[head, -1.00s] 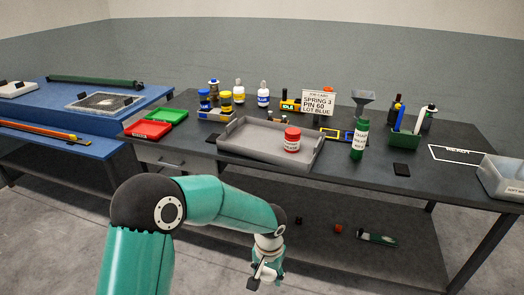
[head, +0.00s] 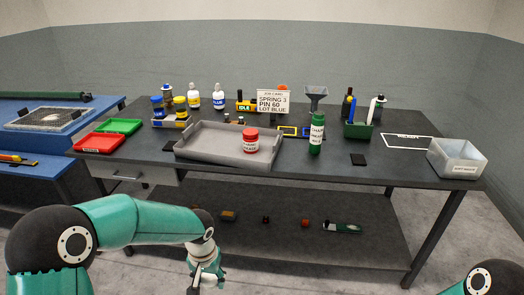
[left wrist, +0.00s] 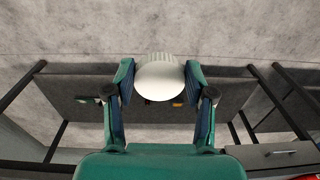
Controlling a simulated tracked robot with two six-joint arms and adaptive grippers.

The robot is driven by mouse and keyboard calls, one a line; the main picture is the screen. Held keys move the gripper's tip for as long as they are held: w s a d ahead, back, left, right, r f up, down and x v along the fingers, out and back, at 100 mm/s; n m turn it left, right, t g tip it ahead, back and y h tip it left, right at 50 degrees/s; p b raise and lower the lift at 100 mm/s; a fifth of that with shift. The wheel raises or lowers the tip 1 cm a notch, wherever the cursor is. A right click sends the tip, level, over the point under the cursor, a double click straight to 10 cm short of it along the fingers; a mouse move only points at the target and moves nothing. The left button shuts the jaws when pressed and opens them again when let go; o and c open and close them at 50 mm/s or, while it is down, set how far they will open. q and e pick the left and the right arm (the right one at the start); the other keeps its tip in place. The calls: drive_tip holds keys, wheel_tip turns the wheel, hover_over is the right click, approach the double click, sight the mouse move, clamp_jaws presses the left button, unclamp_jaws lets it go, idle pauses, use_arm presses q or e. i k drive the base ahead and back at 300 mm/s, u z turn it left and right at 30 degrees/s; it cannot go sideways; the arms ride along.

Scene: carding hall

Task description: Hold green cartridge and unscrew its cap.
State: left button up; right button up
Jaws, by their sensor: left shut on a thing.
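A green cartridge (head: 316,136) with a white label stands upright on the dark workbench, right of the grey tray, in the head view. Its cap (head: 317,116) is on its top end. My left gripper (head: 205,282) is low in front of the bench, well apart from the cartridge. In the left wrist view, my left gripper (left wrist: 160,85) is shut on a white, rounded thing (left wrist: 160,78) with a ribbed edge; I cannot tell what it is. My right gripper is out of view; only part of my right arm shows at the lower right.
A grey tray (head: 200,150) holds a red-capped jar (head: 250,141). Several small things lie on the lower shelf (head: 280,238).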

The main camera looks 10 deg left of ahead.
sight(319, 119)
drive_tip(key=i, duration=1)
